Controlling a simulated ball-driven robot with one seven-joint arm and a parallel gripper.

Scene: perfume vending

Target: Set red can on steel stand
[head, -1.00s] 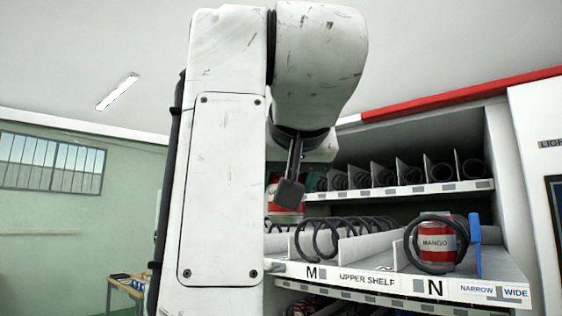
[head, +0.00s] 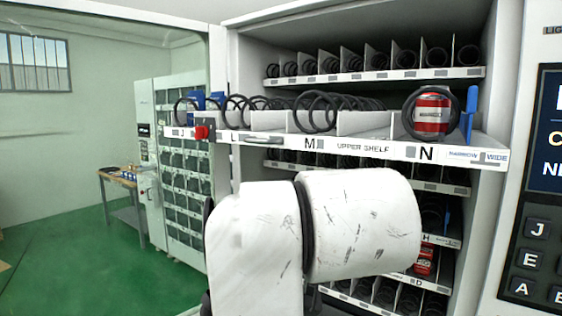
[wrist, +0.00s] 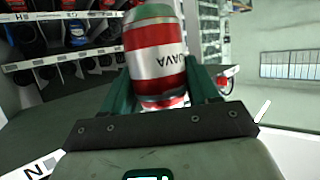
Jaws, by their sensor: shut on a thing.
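A red can (wrist: 155,55) with a white band and lettering that reads like "GUAVA" is between the green fingers of my gripper (wrist: 162,88) in the wrist view. The fingers are shut on its sides. In the head view, neither my gripper nor this can is visible; my white arm fills the lower middle. I cannot make out a steel stand for certain in either view.
The open vending machine's upper shelf (head: 350,148) has coils and a red MANGO can (head: 432,113) at N. Another red can (head: 424,260) sits lower. A blue piece (head: 470,112) stands beside N. A small table (head: 122,188) stands at left on open green floor (head: 90,255).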

